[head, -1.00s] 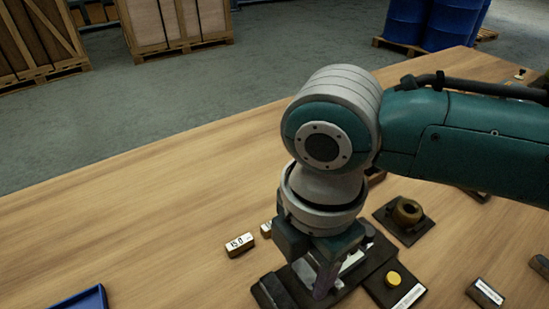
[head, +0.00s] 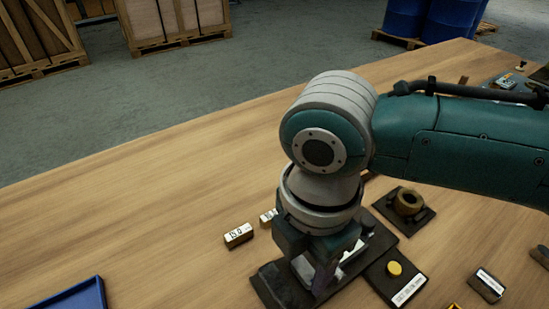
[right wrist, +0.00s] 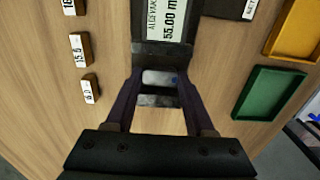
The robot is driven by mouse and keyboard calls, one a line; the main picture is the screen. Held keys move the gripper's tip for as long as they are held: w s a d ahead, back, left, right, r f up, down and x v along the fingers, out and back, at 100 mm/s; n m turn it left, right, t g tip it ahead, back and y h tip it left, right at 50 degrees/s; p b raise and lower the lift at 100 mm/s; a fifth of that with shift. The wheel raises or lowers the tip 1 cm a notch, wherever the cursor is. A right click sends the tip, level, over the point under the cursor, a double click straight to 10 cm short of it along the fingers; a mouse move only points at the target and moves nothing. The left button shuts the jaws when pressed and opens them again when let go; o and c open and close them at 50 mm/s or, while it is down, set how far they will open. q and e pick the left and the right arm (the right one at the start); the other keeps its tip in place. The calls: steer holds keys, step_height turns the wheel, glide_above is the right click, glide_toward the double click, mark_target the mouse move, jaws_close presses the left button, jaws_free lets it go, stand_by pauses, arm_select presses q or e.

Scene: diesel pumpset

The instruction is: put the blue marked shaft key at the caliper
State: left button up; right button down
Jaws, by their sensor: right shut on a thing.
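My right gripper (head: 318,284) points down over the dark caliper stand (head: 270,287) on the wooden table. The key lies crosswise between the fingertips, just in front of the caliper's dark body. The caliper's display (right wrist: 168,22) reads 55.00 mm. Another grey metal piece (right wrist: 158,99) shows nearer the palm. I cannot tell whether the key touches the caliper. The left gripper is out of view.
Labelled blocks (head: 238,235) stand left of the caliper. A plate with a yellow button (head: 394,268) and a brass ring on a dark base (head: 408,202) are to its right. A blue tray (head: 75,302) is at lower left. The wrist view shows green (right wrist: 268,94) and yellow trays (right wrist: 296,30).

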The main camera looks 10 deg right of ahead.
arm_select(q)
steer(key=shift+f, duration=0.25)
arm_select(e)
steer(key=shift+f, duration=0.35)
steer(key=shift+c, duration=0.9)
jaws_free()
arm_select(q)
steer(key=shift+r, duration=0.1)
arm_select(e)
step_height(320, 180, up, 4)
steer(key=p, duration=0.3)
steer(key=shift+f, duration=0.25)
step_height(320, 180, up, 4)
steer(key=p, duration=0.4)
steer(key=shift+f, duration=0.2)
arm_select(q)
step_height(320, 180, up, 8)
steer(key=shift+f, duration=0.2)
